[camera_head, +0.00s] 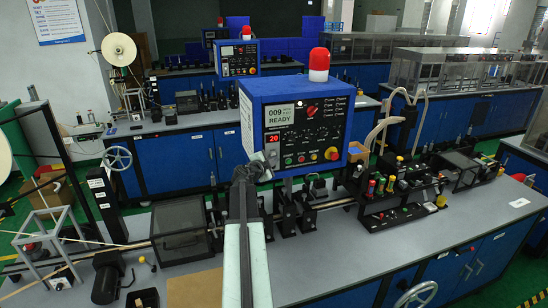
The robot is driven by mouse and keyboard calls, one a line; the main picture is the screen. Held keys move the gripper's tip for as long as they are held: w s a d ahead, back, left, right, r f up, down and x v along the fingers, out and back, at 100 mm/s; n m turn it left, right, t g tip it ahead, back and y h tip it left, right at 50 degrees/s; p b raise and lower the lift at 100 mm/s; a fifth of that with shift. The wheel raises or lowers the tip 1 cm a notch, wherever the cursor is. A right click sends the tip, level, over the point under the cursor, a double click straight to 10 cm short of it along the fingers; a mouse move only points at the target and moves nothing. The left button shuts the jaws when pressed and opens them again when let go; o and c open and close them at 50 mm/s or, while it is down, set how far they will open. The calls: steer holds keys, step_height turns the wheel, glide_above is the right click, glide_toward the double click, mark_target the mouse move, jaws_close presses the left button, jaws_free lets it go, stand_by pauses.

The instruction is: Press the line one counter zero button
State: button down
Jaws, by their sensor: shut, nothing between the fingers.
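A blue control box (251,120) stands above the near bench, with a red beacon (319,62) on top. Its black front panel (337,121) holds a grey screen (292,114) reading "009" and "READY", and a red number display (272,138) showing 20. Below are small coloured buttons and knobs, with a red stop button on yellow (332,153) at the lower right. The labels are too small to read, so I cannot tell which is the counter zero button. My gripper (262,160) is shut and empty, in front of the panel's lower left corner; whether it touches is unclear.
The grey bench (330,250) carries a dark covered box (187,232), a black motor (107,276) and a black tool rack (395,195) with coloured bottles. A second similar control box (237,58) stands behind. A white reel (119,49) is at the upper left.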

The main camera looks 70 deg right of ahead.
steer(key=shift+w+d, duration=0.25)
steer(key=shift+d, duration=0.1)
steer(key=shift+s+a, duration=0.1)
stand_by(0.4)
steer(key=shift+s+a, duration=0.2)
steer(key=shift+a, duration=0.05)
steer(key=s+a, duration=0.3)
steer(key=a, duration=0.1)
steer(key=shift+s+a, duration=0.35)
steer(key=shift+s, duration=0.05)
stand_by(0.7)
